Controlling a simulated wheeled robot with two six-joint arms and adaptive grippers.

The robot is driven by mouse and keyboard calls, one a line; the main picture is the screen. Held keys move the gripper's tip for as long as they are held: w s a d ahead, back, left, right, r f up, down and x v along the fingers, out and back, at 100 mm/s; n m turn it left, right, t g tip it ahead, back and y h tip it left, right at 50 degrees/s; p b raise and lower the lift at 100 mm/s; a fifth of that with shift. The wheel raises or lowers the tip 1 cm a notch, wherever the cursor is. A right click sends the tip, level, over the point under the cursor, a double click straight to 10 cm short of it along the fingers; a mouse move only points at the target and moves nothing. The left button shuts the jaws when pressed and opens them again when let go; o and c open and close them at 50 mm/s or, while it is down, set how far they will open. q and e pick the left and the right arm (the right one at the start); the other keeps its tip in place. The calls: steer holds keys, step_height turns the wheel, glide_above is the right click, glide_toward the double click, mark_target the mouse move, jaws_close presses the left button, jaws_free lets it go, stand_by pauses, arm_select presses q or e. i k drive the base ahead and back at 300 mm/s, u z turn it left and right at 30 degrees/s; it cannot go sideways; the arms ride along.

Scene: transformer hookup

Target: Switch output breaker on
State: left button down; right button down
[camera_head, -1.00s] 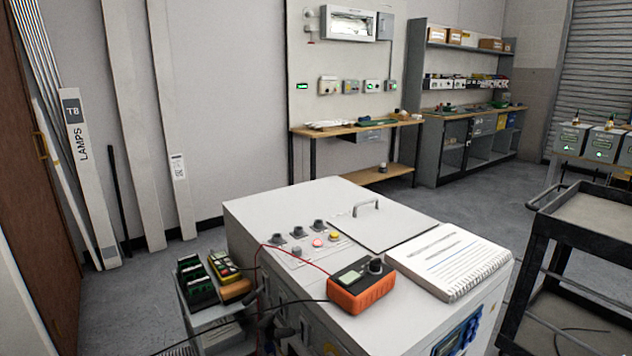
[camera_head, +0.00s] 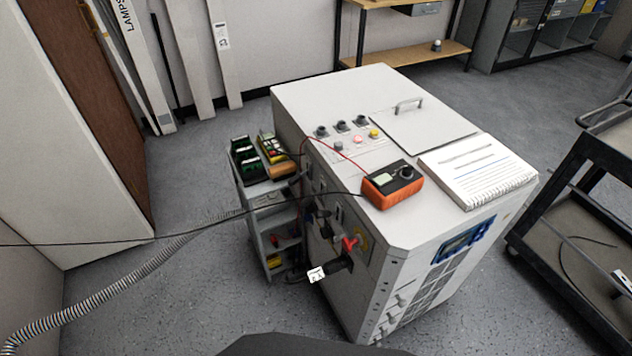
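A white cabinet unit (camera_head: 335,105) stands in the middle of the head view. On its left side is a red rotary handle (camera_head: 349,244) on a yellow plate, with a black plug or cable with a white tag (camera_head: 317,274) just below it. I cannot tell which part is the output breaker or how it is set. Several knobs and lit buttons (camera_head: 359,141) sit on the top. A blue-framed display panel (camera_head: 463,244) is on the front face. Neither gripper shows in the head view.
An orange meter (camera_head: 392,185) with leads and a spiral notebook (camera_head: 479,168) lie on the cabinet top. A small side shelf (camera_head: 247,206) holds green and yellow items. A black cart (camera_head: 574,229) stands at right. A corrugated hose (camera_head: 110,292) crosses the floor at left.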

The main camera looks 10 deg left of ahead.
mark_target(304, 203)
steer(key=k, duration=1.35)
steer(key=u, duration=0.6)
steer(key=i, duration=1.5)
steer(key=z, duration=0.6)
steer(key=i, duration=0.45)
steer(key=z, duration=0.5)
